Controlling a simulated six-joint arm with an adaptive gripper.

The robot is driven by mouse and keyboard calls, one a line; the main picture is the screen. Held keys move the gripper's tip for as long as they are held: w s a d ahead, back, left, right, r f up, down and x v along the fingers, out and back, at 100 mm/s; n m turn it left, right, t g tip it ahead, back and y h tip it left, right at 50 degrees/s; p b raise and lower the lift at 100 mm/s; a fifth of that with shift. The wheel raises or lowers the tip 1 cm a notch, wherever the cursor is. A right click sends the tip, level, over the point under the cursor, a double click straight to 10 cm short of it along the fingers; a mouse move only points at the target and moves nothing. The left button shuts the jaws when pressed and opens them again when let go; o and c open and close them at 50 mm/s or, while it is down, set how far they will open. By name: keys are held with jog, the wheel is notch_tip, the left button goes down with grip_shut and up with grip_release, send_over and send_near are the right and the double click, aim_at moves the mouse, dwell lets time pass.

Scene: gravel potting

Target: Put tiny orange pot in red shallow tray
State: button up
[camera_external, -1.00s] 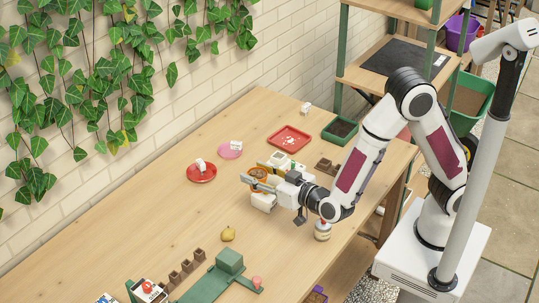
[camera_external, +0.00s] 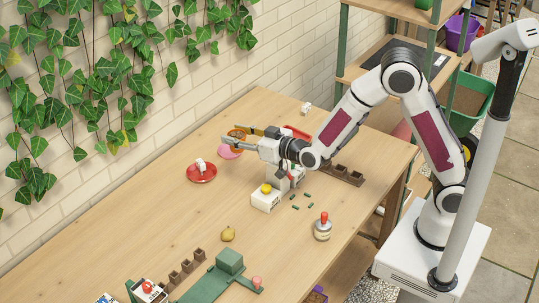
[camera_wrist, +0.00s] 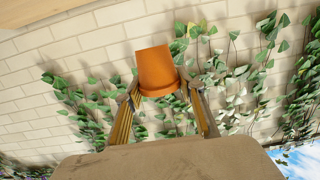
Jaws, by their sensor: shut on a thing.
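The tiny orange pot (camera_external: 237,132) is held between the fingers of my gripper (camera_external: 238,137), raised above the table near the pink saucer. In the wrist view, the pot (camera_wrist: 157,70) sits between the fingertips of my gripper (camera_wrist: 166,92), with its wider end towards the bottom of the picture. The red shallow tray (camera_external: 296,131) lies farther back on the table, to the right of the pot. My arm hides most of it, so its contents do not show.
A red round saucer (camera_external: 201,175) with a white item stands left of my gripper. The pink saucer (camera_external: 230,152) is partly hidden below it. A white box (camera_external: 265,201) with a yellow item, green pieces and a red-topped jar (camera_external: 323,230) are nearer. The left tabletop is largely clear.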

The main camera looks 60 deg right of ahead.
jog(key=w+d+n+y, duration=0.1)
jog(key=w+d, duration=0.2)
jog(key=d, duration=0.7)
jog(key=w+d+y, duration=0.1)
jog(key=w+d, duration=0.3)
jog(key=d, duration=0.7)
jog(key=s+d+f, duration=0.2)
jog(key=d, duration=0.6)
jog(key=s+d+f, duration=0.2)
jog(key=s+d, duration=0.1)
jog(key=d, duration=0.5)
jog(key=shift+n, duration=0.4)
jog(key=shift+w+f, duration=0.1)
jog(key=shift+f, duration=2.55)
jog(key=shift+f, duration=0.1)
notch_tip(320, 180, down, 6)
jog(key=shift+f, duration=1.9)
